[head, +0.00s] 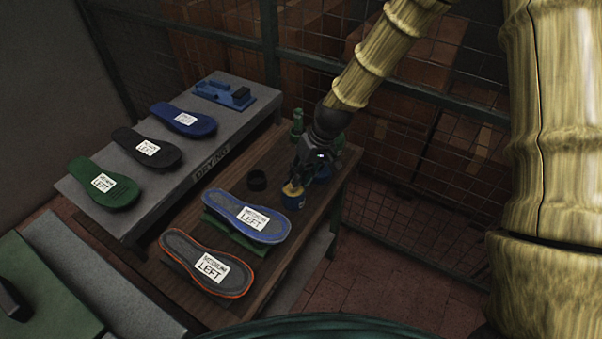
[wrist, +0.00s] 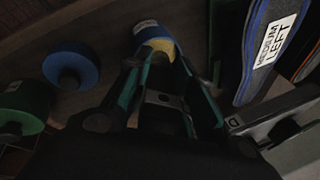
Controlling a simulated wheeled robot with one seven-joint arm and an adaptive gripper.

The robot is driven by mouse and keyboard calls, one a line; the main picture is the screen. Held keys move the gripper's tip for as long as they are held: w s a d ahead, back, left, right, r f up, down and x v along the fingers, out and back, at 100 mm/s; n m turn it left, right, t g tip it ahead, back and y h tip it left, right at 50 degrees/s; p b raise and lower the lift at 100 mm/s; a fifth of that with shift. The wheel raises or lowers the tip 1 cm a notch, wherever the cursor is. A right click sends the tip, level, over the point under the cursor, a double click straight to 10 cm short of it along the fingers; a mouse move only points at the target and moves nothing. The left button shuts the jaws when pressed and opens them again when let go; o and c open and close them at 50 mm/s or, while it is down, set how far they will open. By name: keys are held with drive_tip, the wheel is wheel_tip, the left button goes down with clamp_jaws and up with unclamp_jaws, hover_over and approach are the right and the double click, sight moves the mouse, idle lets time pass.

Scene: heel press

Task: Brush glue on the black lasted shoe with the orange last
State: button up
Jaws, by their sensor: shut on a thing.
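The black lasted shoe (head: 208,264) with an orange edge lies sole up at the table's front, labelled MEDIUM LEFT. A blue-edged shoe (head: 247,218), also MEDIUM LEFT, lies behind it on a green last; it shows in the wrist view (wrist: 262,60). My gripper (head: 296,184) is low at the table's right side, well apart from the orange shoe. It is shut on a small blue-and-yellow item (head: 293,201), seen between the fingertips in the wrist view (wrist: 158,38). The exact grip is dark and unclear. No separate brush can be made out.
A green bottle (head: 297,124) stands behind. A grey drying rack (head: 222,152) on the left bears green, black and blue soles and a blue block. Wire mesh (head: 420,130) closes the back.

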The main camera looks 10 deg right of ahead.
drive_tip(key=shift+r+p, duration=2.3)
drive_tip(key=shift+r, duration=1.15)
drive_tip(key=shift+f, duration=0.1)
